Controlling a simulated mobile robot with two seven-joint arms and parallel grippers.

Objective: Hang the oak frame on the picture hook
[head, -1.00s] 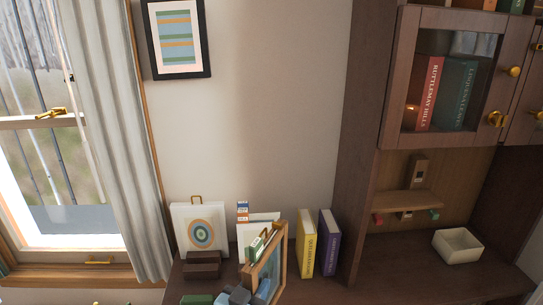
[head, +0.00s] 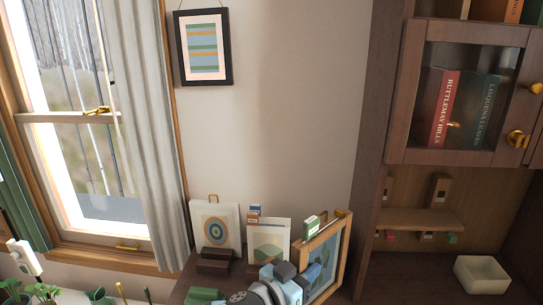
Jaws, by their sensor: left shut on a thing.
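The oak frame (head: 338,252) is a light wooden frame around a blue picture. It is low in the middle of the head view, upright and turned at an angle, in front of the wall above the dark cabinet top. My left gripper (head: 297,279) is shut on the frame's left side, with its fingertips partly hidden. I cannot make out an empty picture hook on the bare wall (head: 300,110). My right gripper is not in view.
A black-framed striped picture (head: 204,47) hangs on the wall at left. Below it stand a circle print (head: 216,232) and a green landscape card (head: 268,242). A bookcase (head: 384,130) rises at right, with a white bowl (head: 481,275). The window and curtain (head: 158,130) are at left.

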